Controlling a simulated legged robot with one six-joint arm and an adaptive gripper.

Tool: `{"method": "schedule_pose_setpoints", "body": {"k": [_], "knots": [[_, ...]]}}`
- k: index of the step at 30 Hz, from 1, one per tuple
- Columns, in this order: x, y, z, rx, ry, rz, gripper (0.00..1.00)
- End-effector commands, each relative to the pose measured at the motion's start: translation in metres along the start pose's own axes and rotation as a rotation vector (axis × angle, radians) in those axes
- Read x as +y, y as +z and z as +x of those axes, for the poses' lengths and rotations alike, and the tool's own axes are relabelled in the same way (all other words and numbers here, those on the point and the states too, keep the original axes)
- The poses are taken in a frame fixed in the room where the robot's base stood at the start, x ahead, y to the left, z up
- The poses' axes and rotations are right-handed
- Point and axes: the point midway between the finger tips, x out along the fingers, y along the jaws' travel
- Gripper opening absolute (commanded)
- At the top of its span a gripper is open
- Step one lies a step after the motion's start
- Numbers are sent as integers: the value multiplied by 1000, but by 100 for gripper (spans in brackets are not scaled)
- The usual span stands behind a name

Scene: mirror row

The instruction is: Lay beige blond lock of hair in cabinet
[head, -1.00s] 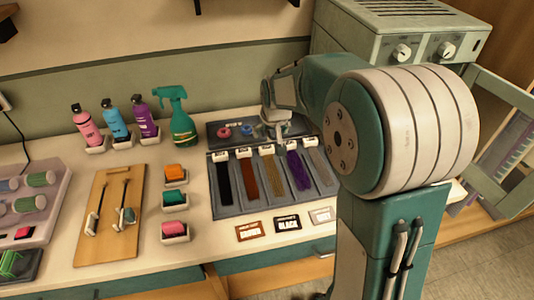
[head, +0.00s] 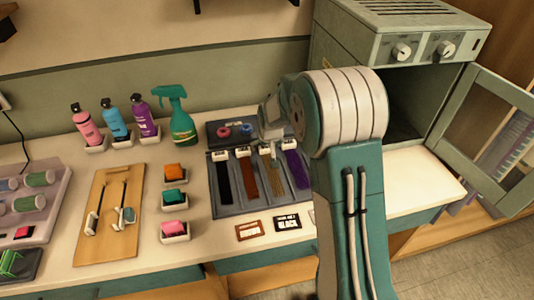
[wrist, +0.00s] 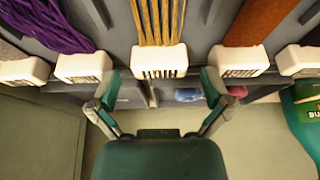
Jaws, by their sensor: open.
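The beige blond lock of hair (head: 277,182) lies in the middle slot of a dark tray (head: 236,213), between a brown lock and a purple one. In the wrist view its golden strands (wrist: 158,20) run out from a white ribbed clip (wrist: 160,62). My gripper (wrist: 160,88) is open and empty, its two fingers spread to either side of that clip. In the head view my gripper (head: 270,142) is above the tray's back part, partly hidden by my arm. The cabinet (head: 447,75) stands at the right, its door (head: 485,140) open and its inside dark.
Black (head: 223,185), brown (head: 247,178) and purple (head: 298,170) locks lie beside the blond one. A green spray bottle (head: 182,125) stands left of the tray. Small label cards (head: 249,231) lie in front. The counter before the cabinet (head: 425,180) is clear.

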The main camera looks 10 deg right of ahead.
Motion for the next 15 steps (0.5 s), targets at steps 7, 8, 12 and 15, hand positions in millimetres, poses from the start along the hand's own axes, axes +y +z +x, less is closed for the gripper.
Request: {"method": "schedule_pose_setpoints", "body": {"k": [7,8,12,15], "knots": [[0,0,6,1,0,0,100],[0,0,6,1,0,0,100],[0,0,6,1,0,0,51],[0,0,6,1,0,0,22]]}}
